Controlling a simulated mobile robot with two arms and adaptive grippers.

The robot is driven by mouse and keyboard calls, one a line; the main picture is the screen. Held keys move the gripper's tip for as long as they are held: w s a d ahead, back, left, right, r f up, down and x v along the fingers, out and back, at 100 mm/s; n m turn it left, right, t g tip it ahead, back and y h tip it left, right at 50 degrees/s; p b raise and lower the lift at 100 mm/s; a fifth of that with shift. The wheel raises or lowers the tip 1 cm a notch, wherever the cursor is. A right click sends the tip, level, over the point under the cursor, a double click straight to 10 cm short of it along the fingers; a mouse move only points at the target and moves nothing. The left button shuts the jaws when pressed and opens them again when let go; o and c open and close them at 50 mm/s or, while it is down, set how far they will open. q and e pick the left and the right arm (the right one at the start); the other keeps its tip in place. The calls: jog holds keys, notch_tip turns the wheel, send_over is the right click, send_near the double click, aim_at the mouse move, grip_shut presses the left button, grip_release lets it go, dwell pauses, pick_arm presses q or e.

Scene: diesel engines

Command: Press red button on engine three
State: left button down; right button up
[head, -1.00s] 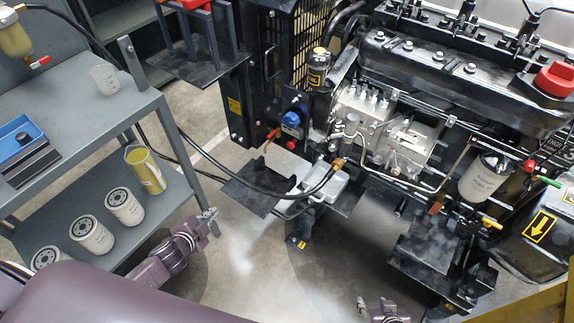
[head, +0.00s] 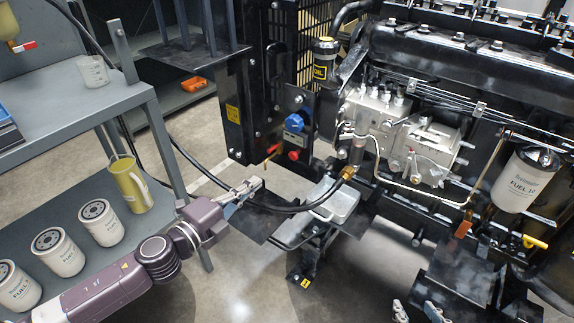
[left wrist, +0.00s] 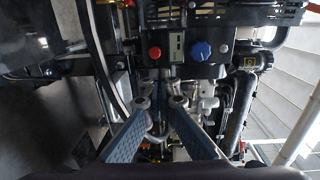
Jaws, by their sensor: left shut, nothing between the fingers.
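The red button (head: 293,155) sits on a small dark panel at the engine's left end, below a blue knob (head: 294,123). In the left wrist view the red button (left wrist: 154,52) shows left of the blue knob (left wrist: 201,50), above my fingers. My left gripper (head: 256,185) is shut and empty, lower left of the button and apart from it. It also shows in the left wrist view (left wrist: 162,102). My right gripper (head: 417,311) is at the bottom edge, its fingertips apart and empty. Its base is out of view.
A black hose (head: 300,207) runs close by my left gripper. A grey shelf cart (head: 80,115) with fuel filters and a yellow jug (head: 131,185) stands left. The engine block (head: 440,60) fills the right.

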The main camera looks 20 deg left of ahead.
pick_arm(q)
jog(key=shift+w, duration=0.15)
send_near(293, 153)
jog(key=w, duration=0.2)
jog(key=x, duration=0.3)
jog(key=shift+d, duration=0.3)
jog(key=shift+b+x, duration=0.3)
jog(key=shift+x, duration=0.65)
pick_arm(e)
jog(key=shift+w+a+r+t+y, duration=0.15)
jog(key=shift+w+a+r+t, duration=0.15)
jog(key=shift+w+r+t, duration=0.3)
jog(key=shift+w+a+r+t+y, duration=0.15)
jog(key=shift+w+a+r+t, duration=0.2)
jog(key=shift+w+r, duration=0.4)
jog(key=shift+s+d, duration=0.1)
jog(key=shift+d, duration=0.05)
